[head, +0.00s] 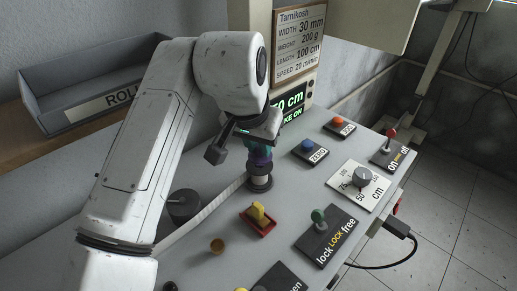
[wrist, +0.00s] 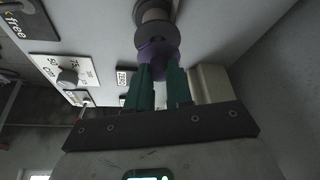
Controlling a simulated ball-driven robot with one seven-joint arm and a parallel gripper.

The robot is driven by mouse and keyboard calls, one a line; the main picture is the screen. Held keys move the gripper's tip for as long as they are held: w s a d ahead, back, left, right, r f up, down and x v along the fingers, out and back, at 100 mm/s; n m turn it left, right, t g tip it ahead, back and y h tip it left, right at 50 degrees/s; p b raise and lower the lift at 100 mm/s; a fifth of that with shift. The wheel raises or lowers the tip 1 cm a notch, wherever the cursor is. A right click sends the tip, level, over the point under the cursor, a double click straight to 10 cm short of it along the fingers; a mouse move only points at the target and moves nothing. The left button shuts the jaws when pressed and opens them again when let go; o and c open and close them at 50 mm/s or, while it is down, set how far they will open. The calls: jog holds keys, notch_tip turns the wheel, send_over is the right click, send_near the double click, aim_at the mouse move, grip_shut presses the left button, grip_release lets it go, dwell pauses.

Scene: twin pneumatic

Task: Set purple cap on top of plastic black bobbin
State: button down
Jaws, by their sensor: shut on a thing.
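The purple cap (head: 259,160) is between the teal fingers of my gripper (head: 257,147), which are shut on it. The cap also shows in the wrist view (wrist: 157,56), at the fingertips. The black bobbin (head: 260,184) stands upright on the grey panel top, directly under the cap. In the wrist view the dark round bobbin (wrist: 153,33) lies just beyond the cap and lines up closely with it. The two look touching or nearly so; a small gap cannot be ruled out. My fingers and wrist hide part of the cap.
A pale tape runs from the bobbin past a dark cylinder (head: 184,206) at left. A yellow switch on a red base (head: 258,218), a green lock lever (head: 319,220) and a blue ZERO button (head: 307,147) stand nearby. A display post rises behind my gripper.

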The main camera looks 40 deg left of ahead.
jog(key=shift+f, duration=0.85)
jog(key=shift+f, duration=0.25)
jog(key=c, duration=1)
grip_release()
jog(key=shift+r, duration=0.2)
jog(key=v, duration=1.2)
jog(key=shift+s+r, duration=0.1)
